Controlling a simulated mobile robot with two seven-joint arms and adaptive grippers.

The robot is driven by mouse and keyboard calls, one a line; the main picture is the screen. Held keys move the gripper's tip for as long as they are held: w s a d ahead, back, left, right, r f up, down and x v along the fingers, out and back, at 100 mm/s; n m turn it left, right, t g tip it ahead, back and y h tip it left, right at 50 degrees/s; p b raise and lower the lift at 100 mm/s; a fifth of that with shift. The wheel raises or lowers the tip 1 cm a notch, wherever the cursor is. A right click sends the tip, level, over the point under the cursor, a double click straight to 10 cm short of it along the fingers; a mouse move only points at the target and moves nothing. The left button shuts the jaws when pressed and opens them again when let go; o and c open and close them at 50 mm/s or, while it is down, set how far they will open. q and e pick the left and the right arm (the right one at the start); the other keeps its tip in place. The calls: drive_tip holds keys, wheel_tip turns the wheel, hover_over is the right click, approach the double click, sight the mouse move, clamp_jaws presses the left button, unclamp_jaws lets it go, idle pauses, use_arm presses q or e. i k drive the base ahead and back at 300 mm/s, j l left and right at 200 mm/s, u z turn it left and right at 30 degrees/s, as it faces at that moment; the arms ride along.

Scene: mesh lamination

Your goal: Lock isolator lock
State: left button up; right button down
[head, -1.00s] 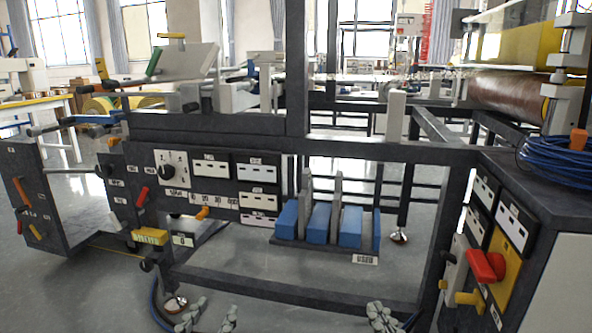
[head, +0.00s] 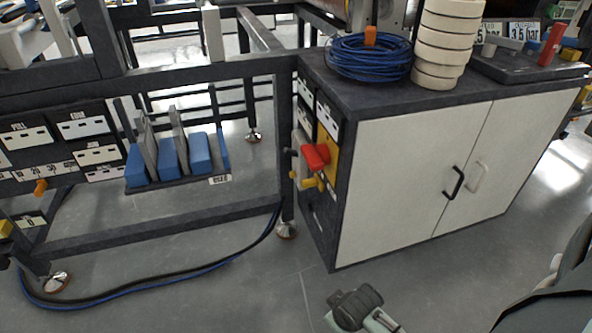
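The isolator is a red rotary handle (head: 316,157) on a yellow plate (head: 331,152), on the narrow left side of the cabinet. A small yellow piece (head: 308,183) sits just below the red handle; I cannot tell whether it is the lock or a fitting. A dark gripper-like part of mine (head: 355,306) shows at the bottom centre, well below and apart from the isolator. It appears to be my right gripper, and its fingers are not clear enough to judge. My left gripper is not in view.
The white-doored cabinet (head: 400,170) carries a blue cable coil (head: 368,57) and stacked cream rings (head: 443,45). Blue blocks stand in a rack (head: 190,180) to the left. Dark hoses (head: 130,297) lie on the floor. Floor before the cabinet's left side is clear.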

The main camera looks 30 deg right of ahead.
sight(316, 180)
drive_tip(key=i+j+z, duration=0.2)
drive_tip(key=i+j, duration=0.2)
drive_tip(key=j, duration=0.25)
drive_tip(key=i+j+z, duration=0.1)
drive_tip(key=j, duration=0.2)
drive_tip(key=i+j+z, duration=0.1)
drive_tip(key=i+j, duration=0.15)
drive_tip(key=i+j+z, duration=0.1)
drive_tip(key=j, duration=0.35)
drive_tip(key=i+j+z, duration=0.1)
drive_tip(key=j, duration=0.3)
drive_tip(key=i, duration=0.05)
